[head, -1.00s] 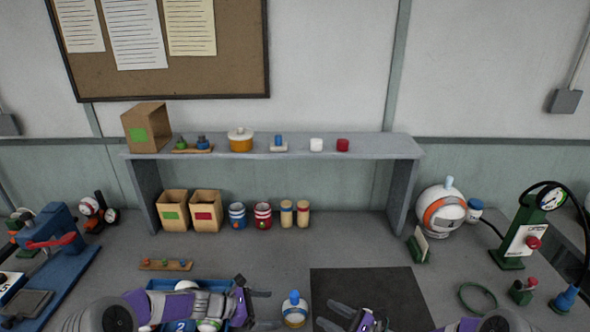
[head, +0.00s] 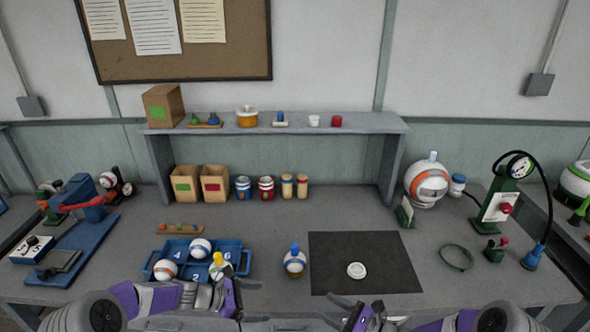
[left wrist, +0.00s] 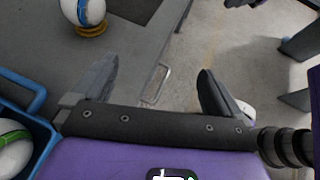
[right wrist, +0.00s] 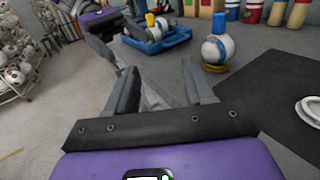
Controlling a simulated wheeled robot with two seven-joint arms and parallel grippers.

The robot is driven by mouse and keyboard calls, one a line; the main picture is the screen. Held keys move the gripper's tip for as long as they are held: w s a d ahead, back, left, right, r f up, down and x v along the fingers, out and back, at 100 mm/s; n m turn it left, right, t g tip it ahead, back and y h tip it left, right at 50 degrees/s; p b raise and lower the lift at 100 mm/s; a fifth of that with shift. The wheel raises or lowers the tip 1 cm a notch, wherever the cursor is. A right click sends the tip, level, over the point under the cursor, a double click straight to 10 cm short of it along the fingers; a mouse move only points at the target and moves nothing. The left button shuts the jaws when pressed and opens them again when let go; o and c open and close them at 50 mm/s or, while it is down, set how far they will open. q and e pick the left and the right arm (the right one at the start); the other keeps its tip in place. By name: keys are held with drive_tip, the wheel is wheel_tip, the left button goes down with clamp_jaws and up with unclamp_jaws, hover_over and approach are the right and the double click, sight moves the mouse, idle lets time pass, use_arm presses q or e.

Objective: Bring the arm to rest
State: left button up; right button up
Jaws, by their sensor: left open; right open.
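My left gripper (head: 247,299) is at the table's front edge, just right of the blue tray. In the left wrist view its two fingers (left wrist: 155,88) stand apart with nothing between them. My right gripper (head: 345,310) is at the front edge below the black mat. In the right wrist view its fingers (right wrist: 160,90) are apart and empty. A ball with a blue top (head: 295,262) stands upright on a small yellow-brown ring between the tray and the mat, apart from both grippers. The blue tray (head: 240,262) holds balls and a yellow-topped item; my left arm partly covers its front.
A black mat (head: 330,262) carries a white disc (head: 356,270). A blue press (head: 85,205) stands left, a green gauge stand (head: 500,200) right. A shelf (head: 290,125) with small pots spans the back. The table between shelf and mat is clear.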

drive_tip(key=s+a+f+n+g, duration=0.4)
drive_tip(key=s+f+g, duration=0.2)
drive_tip(key=s+f, duration=0.1)
use_arm(q)
drive_tip(key=s+f+m+g+y, duration=0.45)
drive_tip(key=s+f+m, duration=0.35)
drive_tip(key=s+f, duration=0.7)
drive_tip(key=s+d+f+m+t+y, duration=0.1)
drive_tip(key=s+f+m+y, duration=0.2)
drive_tip(key=s+m, duration=0.7)
wheel_tip(320, 180, down, 2)
drive_tip(key=shift+s+d+f+m, duration=0.1)
drive_tip(key=shift+s+d+m, duration=0.1)
drive_tip(key=shift+s+m, duration=0.25)
use_arm(e)
drive_tip(key=s+d+f+n+g+h, duration=0.3)
drive_tip(key=s+f+n+h, duration=0.7)
drive_tip(key=s+f+n, duration=0.4)
drive_tip(key=s+n, duration=0.1)
drive_tip(key=n, duration=0.2)
drive_tip(key=shift+s+d+n+h, duration=0.3)
drive_tip(key=shift+d+n+h, duration=0.1)
